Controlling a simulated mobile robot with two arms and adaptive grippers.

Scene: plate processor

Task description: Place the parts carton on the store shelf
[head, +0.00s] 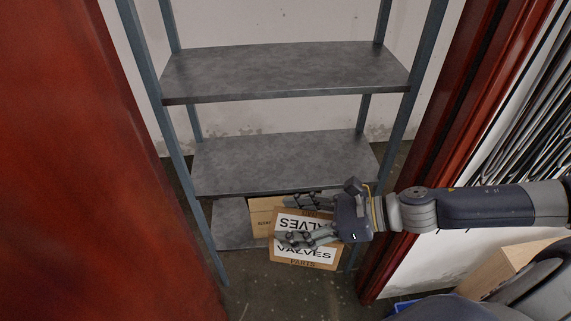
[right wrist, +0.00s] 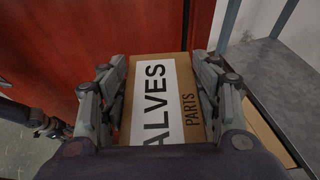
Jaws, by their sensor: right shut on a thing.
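The parts carton (head: 304,254) is a brown box with a white label reading VALVES and the word PARTS. My right gripper (head: 290,220) is shut on it, with a finger on either side, and holds it in front of the lower part of the store shelf (head: 284,72). The right wrist view shows the carton (right wrist: 155,95) between the two fingers. The store shelf is a metal rack with grey boards and blue-grey posts. Its middle board (head: 280,165) is bare; its bottom board (head: 230,225) is partly hidden by the carton and gripper.
Another brown box (head: 260,216) shows on the bottom board behind the carton. Red door panels (head: 120,180) flank the rack at left and right.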

